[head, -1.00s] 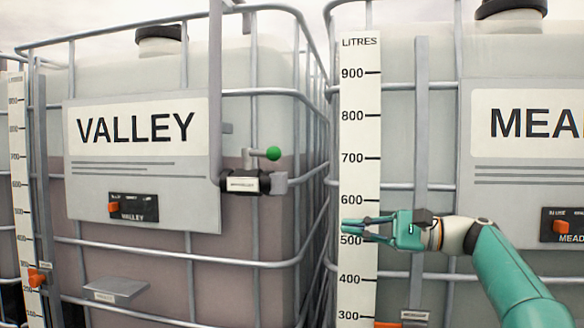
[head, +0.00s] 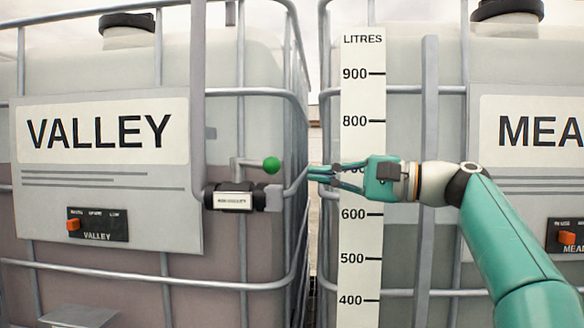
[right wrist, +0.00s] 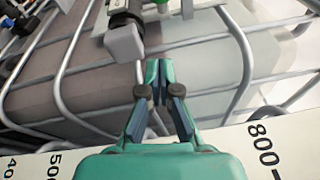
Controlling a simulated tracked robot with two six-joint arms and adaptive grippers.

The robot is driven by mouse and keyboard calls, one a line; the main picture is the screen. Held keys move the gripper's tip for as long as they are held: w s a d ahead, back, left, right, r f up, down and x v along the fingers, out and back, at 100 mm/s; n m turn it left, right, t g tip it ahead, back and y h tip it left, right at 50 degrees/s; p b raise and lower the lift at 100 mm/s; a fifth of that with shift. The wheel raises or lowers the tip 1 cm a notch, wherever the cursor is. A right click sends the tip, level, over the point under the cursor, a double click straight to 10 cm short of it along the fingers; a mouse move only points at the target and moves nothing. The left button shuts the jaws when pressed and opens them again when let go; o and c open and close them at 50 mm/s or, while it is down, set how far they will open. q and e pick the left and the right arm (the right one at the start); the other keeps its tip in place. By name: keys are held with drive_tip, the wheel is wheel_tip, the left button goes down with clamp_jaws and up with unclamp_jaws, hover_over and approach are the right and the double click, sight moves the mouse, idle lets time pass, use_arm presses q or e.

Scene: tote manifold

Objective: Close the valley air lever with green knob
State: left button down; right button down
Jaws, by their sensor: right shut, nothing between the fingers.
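The air lever with its green knob (head: 271,165) sits above a black valve body (head: 233,197) on a grey pipe, beside the VALLEY sign (head: 98,131). The lever's arm runs sideways from a short stem to the knob on the right. My right gripper (head: 312,174) is shut and empty, to the right of the knob and apart from it, in front of the cage bars. In the right wrist view the shut fingertips (right wrist: 155,66) point toward the valve's grey end (right wrist: 125,42); a bit of the green knob (right wrist: 161,3) shows at the top edge. My left gripper is not in view.
A LITRES scale (head: 361,250) stands behind my right gripper. The MEADOW-side tank, its sign partly cut off (head: 530,155), is at the right. A switch panel (head: 97,224) with an orange switch sits under the VALLEY sign. Metal cage bars surround both tanks.

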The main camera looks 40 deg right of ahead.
sight(271, 165)
drive_tip(key=a, duration=0.1)
drive_tip(key=w+a, duration=0.1)
drive_tip(key=a, duration=0.1)
drive_tip(key=w+a+r, duration=0.1)
drive_tip(key=a, duration=0.1)
